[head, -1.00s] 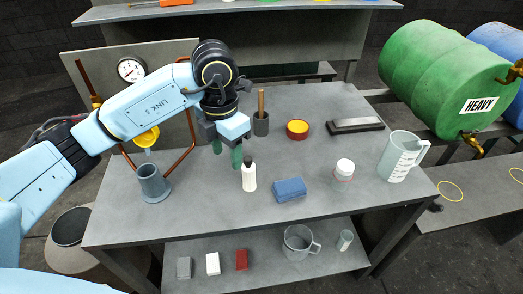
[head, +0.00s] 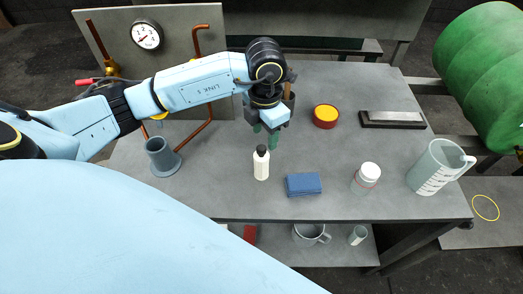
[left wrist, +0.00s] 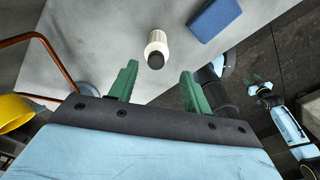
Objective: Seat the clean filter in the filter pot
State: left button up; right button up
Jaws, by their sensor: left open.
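A white cylinder with a black top (head: 261,163) stands upright on the table; I cannot tell whether it is the clean filter or a bottle. A grey-blue flanged cylinder (head: 162,158), possibly the filter pot, stands at the table's left. My left gripper (head: 266,134) is open and empty, its green fingers just behind and above the white cylinder. In the left wrist view the white cylinder (left wrist: 157,48) lies beyond the gap between the open fingers (left wrist: 158,76). My right gripper (left wrist: 258,80) shows small at the right of that view; its opening is unclear.
A blue block (head: 303,184), a white-lidded jar (head: 367,177) and a clear measuring jug (head: 438,167) stand right of the white cylinder. A yellow-topped red tin (head: 326,116) and a dark flat block (head: 392,120) lie farther back. Copper pipes (head: 193,138) rise near the grey-blue cylinder.

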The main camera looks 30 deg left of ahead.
aim_at(262, 147)
pick_arm(q)
jog(key=f, duration=0.2)
jog(key=f+p, duration=0.1)
jog(key=shift+s+a+f, duration=0.15)
jog(key=shift+a+f, duration=0.15)
jog(key=shift+f, duration=0.7)
grip_shut()
